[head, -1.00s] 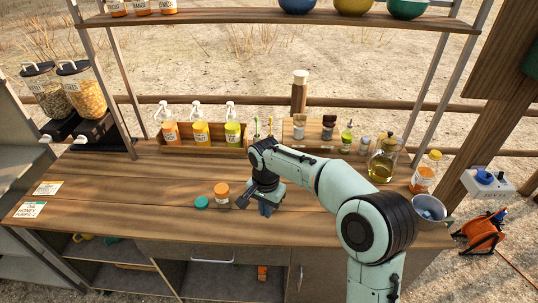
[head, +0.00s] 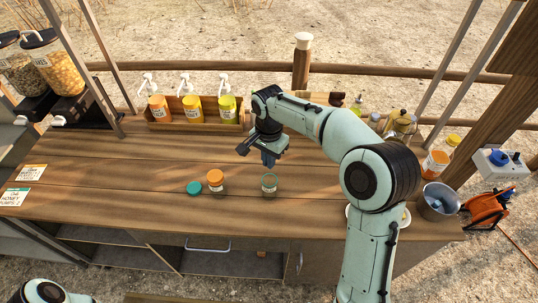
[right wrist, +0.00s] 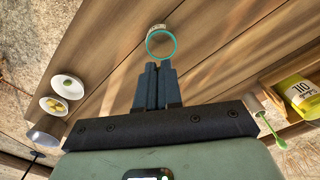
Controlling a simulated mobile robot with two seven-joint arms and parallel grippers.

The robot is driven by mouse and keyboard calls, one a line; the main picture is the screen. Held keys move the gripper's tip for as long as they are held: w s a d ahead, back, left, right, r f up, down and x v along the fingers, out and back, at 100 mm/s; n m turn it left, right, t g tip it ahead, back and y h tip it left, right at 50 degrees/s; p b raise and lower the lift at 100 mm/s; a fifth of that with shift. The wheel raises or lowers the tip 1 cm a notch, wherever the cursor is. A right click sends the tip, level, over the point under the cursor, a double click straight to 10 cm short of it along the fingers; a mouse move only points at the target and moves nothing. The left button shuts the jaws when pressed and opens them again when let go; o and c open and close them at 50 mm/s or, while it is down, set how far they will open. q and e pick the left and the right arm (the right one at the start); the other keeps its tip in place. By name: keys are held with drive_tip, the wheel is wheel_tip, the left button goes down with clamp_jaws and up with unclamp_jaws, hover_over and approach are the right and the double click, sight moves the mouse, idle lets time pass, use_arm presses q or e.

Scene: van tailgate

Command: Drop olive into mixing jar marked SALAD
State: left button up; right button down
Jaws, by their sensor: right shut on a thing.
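An open glass jar (head: 269,184) with a green rim stands on the wooden counter; its label is not readable. It also shows in the right wrist view just beyond the fingertips (right wrist: 161,42). My right gripper (head: 268,160) points down behind and above the jar. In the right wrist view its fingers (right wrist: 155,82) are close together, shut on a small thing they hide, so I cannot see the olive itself. A white bowl with yellowish pieces (right wrist: 53,105) shows at the left of that view. Part of my left arm shows at the bottom left; its gripper is out of view.
An orange-lidded jar (head: 215,181) and a teal lid (head: 194,188) are left of the open jar. Pump bottles (head: 193,108) stand in a wooden rack behind. A metal pail (head: 438,201) is at the right end. The counter's left-middle is clear.

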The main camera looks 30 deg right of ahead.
use_arm(q)
drive_tip(key=shift+s+d+f+b, duration=0.1)
drive_tip(key=shift+s+f+b, duration=1.05)
drive_tip(key=shift+s+f, duration=0.5)
use_arm(e)
drive_tip(key=shift+f, duration=2.6)
use_arm(q)
drive_tip(key=shift+w, duration=0.25)
use_arm(e)
drive_tip(key=shift+w, duration=0.1)
drive_tip(key=c, duration=1.2)
unclamp_jaws()
drive_tip(key=shift+r, duration=0.15)
wheel_tip(320, 180, up, 13)
drive_tip(key=shift+r+p, duration=0.1)
drive_tip(key=shift+p, duration=1.1)
use_arm(q)
drive_tip(key=w+r, duration=0.2)
drive_tip(key=r, duration=0.1)
drive_tip(key=shift+w, duration=0.35)
